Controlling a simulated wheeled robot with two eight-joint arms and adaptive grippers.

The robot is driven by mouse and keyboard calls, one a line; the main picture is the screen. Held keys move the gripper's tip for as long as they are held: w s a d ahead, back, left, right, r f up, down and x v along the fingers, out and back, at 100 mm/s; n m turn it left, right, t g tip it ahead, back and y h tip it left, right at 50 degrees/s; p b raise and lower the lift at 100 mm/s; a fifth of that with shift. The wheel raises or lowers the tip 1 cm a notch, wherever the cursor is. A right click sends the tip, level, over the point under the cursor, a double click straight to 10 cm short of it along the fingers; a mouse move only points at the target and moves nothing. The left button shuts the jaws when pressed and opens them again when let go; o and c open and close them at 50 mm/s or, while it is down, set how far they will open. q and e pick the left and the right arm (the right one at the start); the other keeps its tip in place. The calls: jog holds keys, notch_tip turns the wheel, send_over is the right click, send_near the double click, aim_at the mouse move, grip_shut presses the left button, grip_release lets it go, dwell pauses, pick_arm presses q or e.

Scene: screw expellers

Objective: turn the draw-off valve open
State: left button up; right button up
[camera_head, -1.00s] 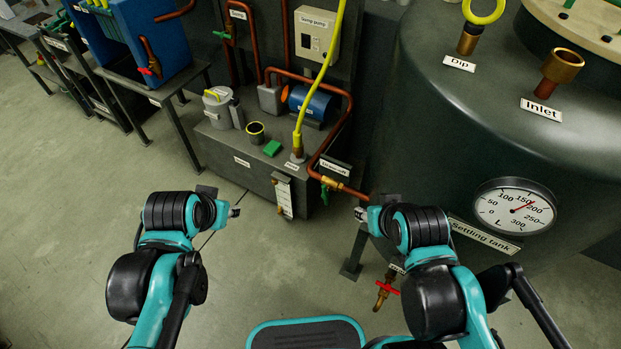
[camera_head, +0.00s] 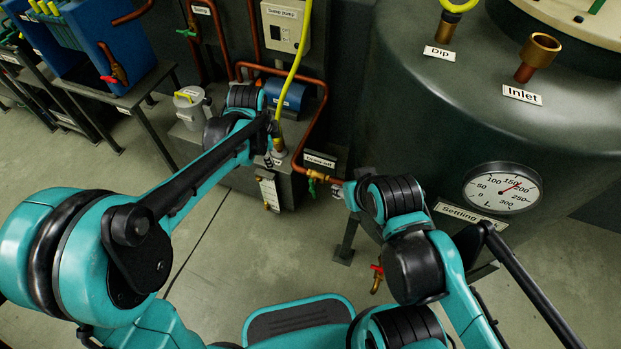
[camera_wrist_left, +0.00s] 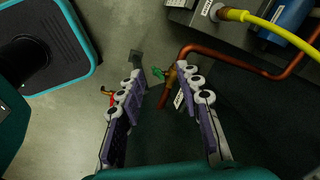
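The draw-off valve (camera_head: 317,176) is a brass fitting with a green lever (camera_head: 312,188) on the copper pipe, below the Draw-off label (camera_head: 320,160). The left wrist view shows the valve (camera_wrist_left: 171,76) and its green lever (camera_wrist_left: 157,73) in the gap between my left fingertips, apart from both and farther off. My left gripper (camera_wrist_left: 163,73) is open and empty. In the head view it (camera_head: 271,150) is left of the valve, partly hidden by its own arm. My right gripper (camera_head: 338,192) is just right of the valve; its fingers are too small to read, and contact is unclear.
The settling tank (camera_head: 420,120) with its gauge (camera_head: 503,188) fills the right side. A red-handled tap (camera_head: 377,271) hangs below it. Left of the valve stand the grey sump box (camera_head: 235,172), yellow hose (camera_head: 296,65) and blue pump (camera_head: 287,96). Floor in front is clear.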

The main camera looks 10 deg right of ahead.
pick_arm(q)
jog(key=w+d+f+m+g, duration=0.1)
jog(key=w+d+f+m, duration=0.1)
jog(key=d+f+m, duration=0.4)
jog(key=m+g+p, duration=0.1)
jog(key=m, duration=0.2)
send_over(312, 181)
jog(key=shift+y, duration=0.4)
jog(key=f, duration=0.8)
jog(key=shift+a, duration=0.2)
notch_tip(312, 181, down, 7)
jog(key=b, duration=0.2)
jog(key=shift+w+d+b, duration=0.1)
jog(key=shift+d+b, duration=0.05)
jog(key=shift+b, duration=0.25)
jog(key=shift+f, duration=0.5)
grip_shut()
